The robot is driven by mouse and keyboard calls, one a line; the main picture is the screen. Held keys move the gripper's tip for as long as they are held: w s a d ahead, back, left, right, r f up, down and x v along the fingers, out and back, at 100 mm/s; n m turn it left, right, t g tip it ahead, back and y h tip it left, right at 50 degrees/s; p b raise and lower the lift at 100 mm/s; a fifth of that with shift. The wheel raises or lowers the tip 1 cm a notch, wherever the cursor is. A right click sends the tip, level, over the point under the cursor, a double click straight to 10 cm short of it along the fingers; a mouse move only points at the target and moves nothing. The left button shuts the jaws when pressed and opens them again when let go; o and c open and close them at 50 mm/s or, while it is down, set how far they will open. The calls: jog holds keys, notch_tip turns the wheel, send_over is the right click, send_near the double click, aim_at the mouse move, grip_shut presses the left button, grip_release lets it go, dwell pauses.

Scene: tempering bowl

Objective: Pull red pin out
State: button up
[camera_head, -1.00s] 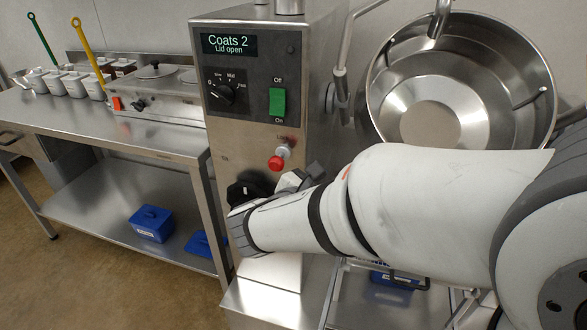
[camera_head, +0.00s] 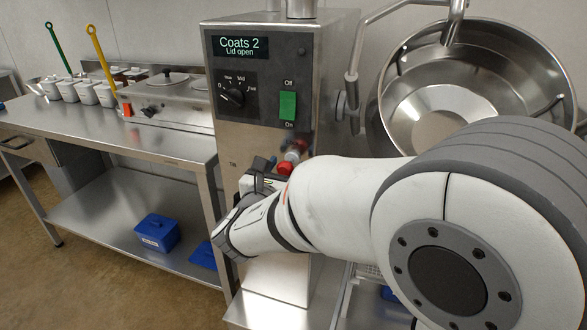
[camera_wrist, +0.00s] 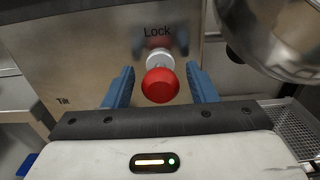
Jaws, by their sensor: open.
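The red pin (camera_wrist: 160,86) is a round red knob on a silver collar, under the word "Lock" on the machine's steel front panel. In the wrist view it lies between the two blue fingers of my gripper (camera_wrist: 160,88), with a gap on each side. My gripper is open and not touching the knob in that view. In the head view the pin (camera_head: 284,167) shows just above my arm, low on the right side of the panel. My gripper (camera_head: 262,172) is partly hidden there by my arm.
The panel has a "Coats 2 / Lid open" display (camera_head: 240,47), a speed dial (camera_head: 235,96) and a green switch (camera_head: 288,105). A large steel bowl (camera_head: 540,75) hangs at the right. A steel table (camera_head: 120,130) with pots and a blue box (camera_head: 154,233) below stands left.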

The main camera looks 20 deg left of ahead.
jog(key=shift+c, duration=0.3)
grip_shut()
dwell(0.3)
